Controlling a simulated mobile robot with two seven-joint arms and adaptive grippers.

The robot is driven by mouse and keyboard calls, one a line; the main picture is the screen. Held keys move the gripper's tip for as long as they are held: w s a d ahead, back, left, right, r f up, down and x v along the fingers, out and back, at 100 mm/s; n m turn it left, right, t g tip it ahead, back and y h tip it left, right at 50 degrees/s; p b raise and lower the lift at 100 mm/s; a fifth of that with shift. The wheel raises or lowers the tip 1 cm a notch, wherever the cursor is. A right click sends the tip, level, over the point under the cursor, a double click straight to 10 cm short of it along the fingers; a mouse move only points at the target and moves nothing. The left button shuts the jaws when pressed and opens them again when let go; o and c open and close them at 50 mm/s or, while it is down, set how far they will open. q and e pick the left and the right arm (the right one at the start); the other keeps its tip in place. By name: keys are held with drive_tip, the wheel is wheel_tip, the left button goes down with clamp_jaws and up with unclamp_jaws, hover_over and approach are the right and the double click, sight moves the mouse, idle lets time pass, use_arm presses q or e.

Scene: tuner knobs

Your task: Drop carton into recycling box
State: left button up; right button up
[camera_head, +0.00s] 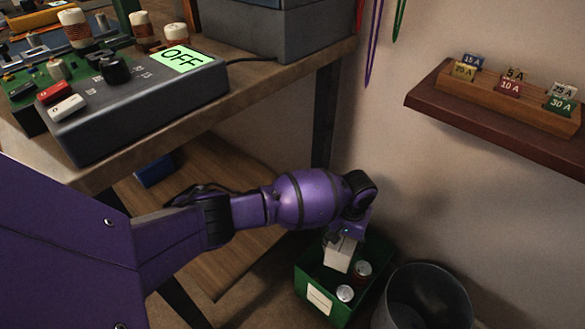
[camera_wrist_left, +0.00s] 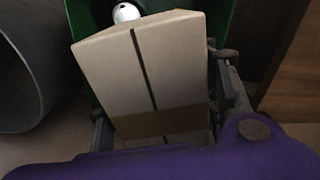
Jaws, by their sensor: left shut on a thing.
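My left gripper (camera_wrist_left: 165,110) is shut on a white carton (camera_wrist_left: 145,70), with a finger along each side of it in the left wrist view. In the head view the carton (camera_head: 340,254) hangs tilted from the gripper (camera_head: 345,235), over the green recycling box (camera_head: 318,298). The carton's lower end is at or just above the box opening; I cannot tell how deep it is. The box's green wall (camera_wrist_left: 220,25) shows behind the carton in the wrist view. My right gripper is not in view.
A dark round bin (camera_head: 425,295) is right of the box. The workbench (camera_head: 270,80) with a grey OFF device (camera_head: 140,105) and its leg (camera_head: 325,115) stand left. A wall shelf (camera_head: 490,115) is at upper right.

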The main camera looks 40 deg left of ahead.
use_arm(q)
drive_tip(key=shift+f, duration=0.4)
drive_tip(key=shift+r, duration=0.1)
drive_tip(key=o, duration=0.9)
drive_tip(key=shift+w, duration=0.1)
drive_tip(key=o, duration=0.3)
drive_tip(key=shift+o, duration=0.2)
drive_tip(key=shift+r, duration=0.3)
wheel_tip(320, 180, up, 7)
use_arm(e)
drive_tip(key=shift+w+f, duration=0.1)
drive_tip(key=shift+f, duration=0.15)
